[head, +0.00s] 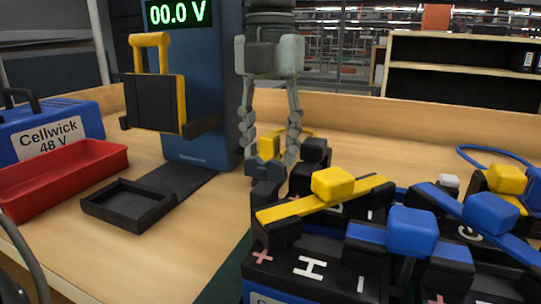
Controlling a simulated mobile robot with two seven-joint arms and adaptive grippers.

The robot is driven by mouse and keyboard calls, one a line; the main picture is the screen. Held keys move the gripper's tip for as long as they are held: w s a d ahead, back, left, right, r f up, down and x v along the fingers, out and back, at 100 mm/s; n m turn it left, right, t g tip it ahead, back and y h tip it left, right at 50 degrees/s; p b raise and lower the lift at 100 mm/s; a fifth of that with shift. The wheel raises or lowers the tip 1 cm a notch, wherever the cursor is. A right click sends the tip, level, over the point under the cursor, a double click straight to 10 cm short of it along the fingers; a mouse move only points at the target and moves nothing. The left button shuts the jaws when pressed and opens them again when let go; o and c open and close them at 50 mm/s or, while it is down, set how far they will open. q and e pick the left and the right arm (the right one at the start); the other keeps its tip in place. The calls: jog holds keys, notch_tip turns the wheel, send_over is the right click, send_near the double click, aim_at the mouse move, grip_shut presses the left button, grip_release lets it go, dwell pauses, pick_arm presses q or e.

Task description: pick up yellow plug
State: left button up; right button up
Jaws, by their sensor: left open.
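A small yellow plug (269,146) stands between the fingers of my left gripper (270,158), with a dark piece below it. A yellow cable shows just behind the plug. My left gripper points down from the top centre, and its two grey fingers are open, one on each side of the plug. I cannot tell whether either finger touches it. My right gripper is not in view.
Black batteries (313,268) with yellow and blue levers fill the front right, close to the gripper. A blue voltage meter (210,100) stands left of it. A red tray (62,178), a black tray (130,203) and a blue Cellwick case (80,115) are at left.

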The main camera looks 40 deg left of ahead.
aim_at(270, 135)
pick_arm(q)
jog(key=shift+f, duration=0.2)
grip_shut()
jog(key=shift+r, duration=0.1)
notch_tip(270, 135, up, 10)
jog(key=shift+f, duration=0.1)
jog(key=shift+r+p, duration=1.25)
jog(key=shift+r, duration=0.85)
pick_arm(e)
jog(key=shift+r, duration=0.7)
pick_arm(q)
jog(key=shift+r, duration=0.2)
